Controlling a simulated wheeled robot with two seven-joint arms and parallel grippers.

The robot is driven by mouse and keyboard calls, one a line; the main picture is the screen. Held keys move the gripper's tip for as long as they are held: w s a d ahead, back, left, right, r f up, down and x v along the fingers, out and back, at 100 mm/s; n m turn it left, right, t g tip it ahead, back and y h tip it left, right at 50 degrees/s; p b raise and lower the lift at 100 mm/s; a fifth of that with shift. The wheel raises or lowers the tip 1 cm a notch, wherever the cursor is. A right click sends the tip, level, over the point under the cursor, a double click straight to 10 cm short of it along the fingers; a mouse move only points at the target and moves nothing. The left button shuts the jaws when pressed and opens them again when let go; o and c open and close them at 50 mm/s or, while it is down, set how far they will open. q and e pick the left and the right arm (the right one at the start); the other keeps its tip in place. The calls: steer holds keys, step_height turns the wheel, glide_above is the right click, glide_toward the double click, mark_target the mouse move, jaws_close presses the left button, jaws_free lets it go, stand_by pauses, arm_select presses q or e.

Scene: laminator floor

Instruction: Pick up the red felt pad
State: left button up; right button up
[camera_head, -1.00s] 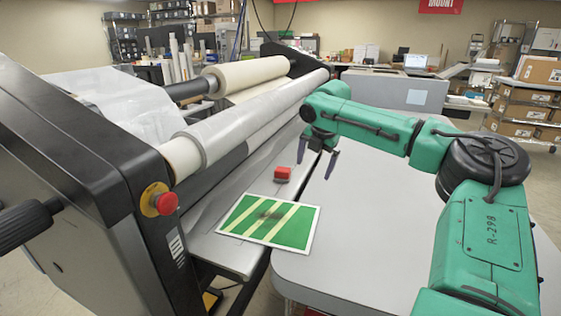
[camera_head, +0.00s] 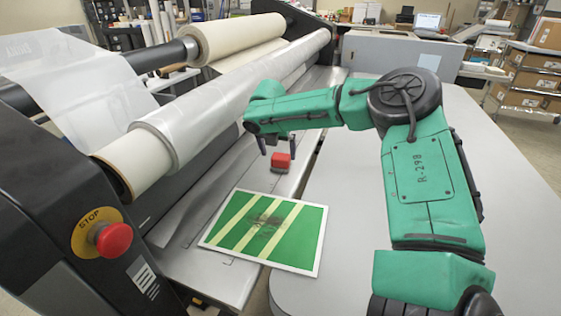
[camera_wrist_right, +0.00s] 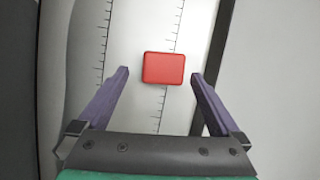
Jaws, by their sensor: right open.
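The red felt pad (camera_head: 281,161) is a small red block on the laminator's grey feed table (camera_head: 222,262), just beyond the green striped sheet. In the right wrist view the red felt pad (camera_wrist_right: 163,68) lies between and slightly ahead of the two fingertips, on a surface with ruler marks. My right gripper (camera_head: 277,145) is open and empty above the pad, its fingers pointing down. The right wrist view shows its purple fingers (camera_wrist_right: 160,74) spread to either side, with a gap to the pad on both sides. My left gripper is not in view.
A green and cream striped sheet (camera_head: 268,232) with a dark smudge lies nearer than the pad. The laminator rollers (camera_head: 225,105) run along the left, with a red stop button (camera_head: 113,239) in front. A grey table (camera_head: 345,220) is at the right, mostly clear.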

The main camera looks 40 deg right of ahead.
mark_target(280, 157)
steer(key=x, duration=0.2)
steer(key=shift+s+d+f, duration=0.2)
steer(key=shift+d+f, duration=0.05)
steer(key=shift+f, duration=0.15)
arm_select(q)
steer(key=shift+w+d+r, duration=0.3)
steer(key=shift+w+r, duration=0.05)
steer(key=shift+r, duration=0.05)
arm_select(e)
steer(key=shift+w+d+f, duration=0.1)
steer(key=shift+w+f, duration=0.05)
steer(key=shift+f, duration=0.2)
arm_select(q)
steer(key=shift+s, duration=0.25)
arm_select(e)
steer(key=c, duration=1.3)
steer(key=shift+o, duration=0.2)
steer(key=shift+r, duration=0.2)
arm_select(q)
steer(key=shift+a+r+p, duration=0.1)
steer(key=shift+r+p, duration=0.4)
steer(key=shift+p, duration=0.25)
arm_select(e)
step_height(280, 157, up, 20)
